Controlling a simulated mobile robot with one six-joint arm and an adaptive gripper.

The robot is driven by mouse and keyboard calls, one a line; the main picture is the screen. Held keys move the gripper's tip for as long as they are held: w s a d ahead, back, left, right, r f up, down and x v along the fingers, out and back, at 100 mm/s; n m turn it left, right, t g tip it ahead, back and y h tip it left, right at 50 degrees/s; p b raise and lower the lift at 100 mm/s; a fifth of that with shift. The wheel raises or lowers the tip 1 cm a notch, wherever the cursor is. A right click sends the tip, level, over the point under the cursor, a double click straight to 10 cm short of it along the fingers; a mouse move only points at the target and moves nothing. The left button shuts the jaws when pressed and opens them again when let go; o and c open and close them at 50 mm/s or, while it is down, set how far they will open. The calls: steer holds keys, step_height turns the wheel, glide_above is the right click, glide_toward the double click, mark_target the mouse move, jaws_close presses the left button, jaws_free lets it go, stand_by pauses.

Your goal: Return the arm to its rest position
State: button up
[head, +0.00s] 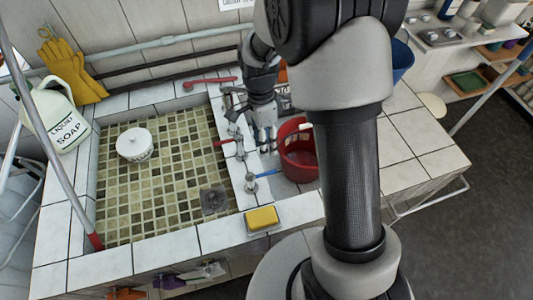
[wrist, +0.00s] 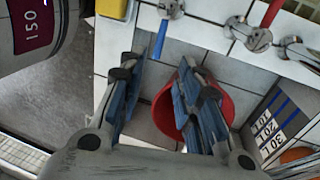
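My gripper (head: 264,128) hangs from my arm above the tiled ledge to the right of the sink basin, left of the red bucket in the head view. In the wrist view my gripper (wrist: 157,85) has its two blue-padded fingers spread apart with nothing held between them. Below them I see white tiles and the red bucket (wrist: 239,104), partly hidden by the right finger. The red bucket (head: 299,160) also shows in the head view, partly behind my arm.
The sink basin (head: 170,190) holds a white round container (head: 134,145). Taps (head: 250,183) line its right edge. A yellow sponge (head: 262,218) lies in front. A soap jug (head: 58,115) and yellow gloves (head: 75,72) are at left. A blue bucket (head: 402,60) stands behind my arm.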

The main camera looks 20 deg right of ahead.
steer(key=shift+w+r, duration=0.15)
steer(key=shift+r, duration=0.5)
steer(key=s+r+n+t, duration=0.2)
steer(key=s+r+n, duration=0.2)
steer(key=r, duration=0.3)
steer(key=s+r+n+t, duration=0.1)
steer(key=s+r+n, duration=0.35)
steer(key=r, duration=0.35)
steer(key=s+r+n+t, duration=0.3)
steer(key=s+n, duration=0.6)
steer(key=s, duration=0.1)
steer(key=shift+s+d+r+t+b, duration=0.15)
steer(key=shift+s+r+t+b, duration=0.15)
steer(key=shift+s+t+b, duration=0.1)
